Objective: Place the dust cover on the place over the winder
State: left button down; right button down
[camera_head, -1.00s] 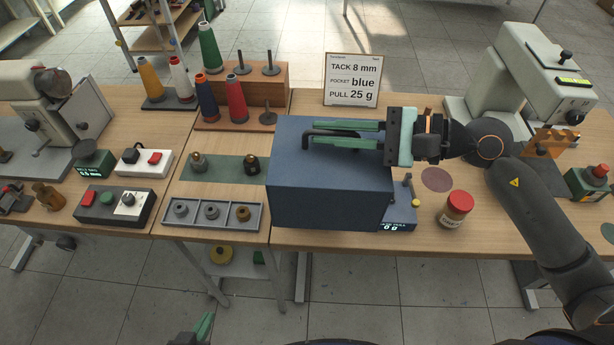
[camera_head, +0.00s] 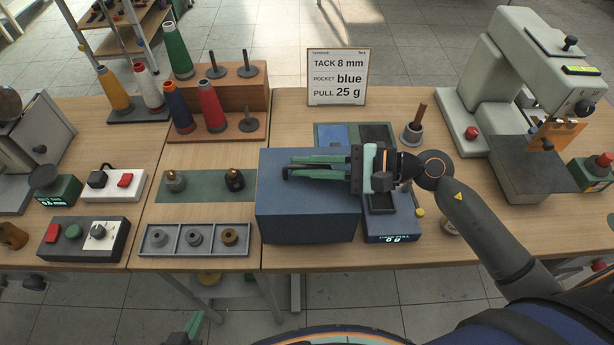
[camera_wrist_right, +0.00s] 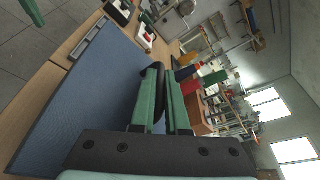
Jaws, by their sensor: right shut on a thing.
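The dust cover (camera_head: 305,222) is a large blue box with a dark handle on top. In the head view it is upright at the middle of the bench, just right of the table seam. My right gripper (camera_head: 322,167) is shut on its handle; the green fingers close around it in the right wrist view (camera_wrist_right: 163,105). I cannot tell whether the cover's bottom touches the bench. I cannot make out a winder for certain; the cover hides the bench behind and under it. My left gripper (camera_head: 197,326) only partly shows at the bottom edge, away from the cover.
A scale (camera_head: 392,228) reading 0 g is close to the cover's right side. A grey three-part tray (camera_head: 154,251) and a green mat (camera_head: 205,192) lie to its left. A sign (camera_head: 338,77) and cone rack (camera_head: 262,85) stand behind. A sewing machine (camera_head: 500,80) stands right.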

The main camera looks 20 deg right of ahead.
aim_at(307, 178)
jog(key=shift+f, duration=1.55)
jog(key=shift+f, duration=0.15)
jog(key=c, duration=0.9)
grip_release()
jog(key=shift+s+d, duration=0.1)
jog(key=shift+d, duration=0.25)
jog(key=shift+r+b+v, duration=0.2)
jog(key=shift+b+v, duration=1.35)
jog(key=shift+v, duration=4.15)
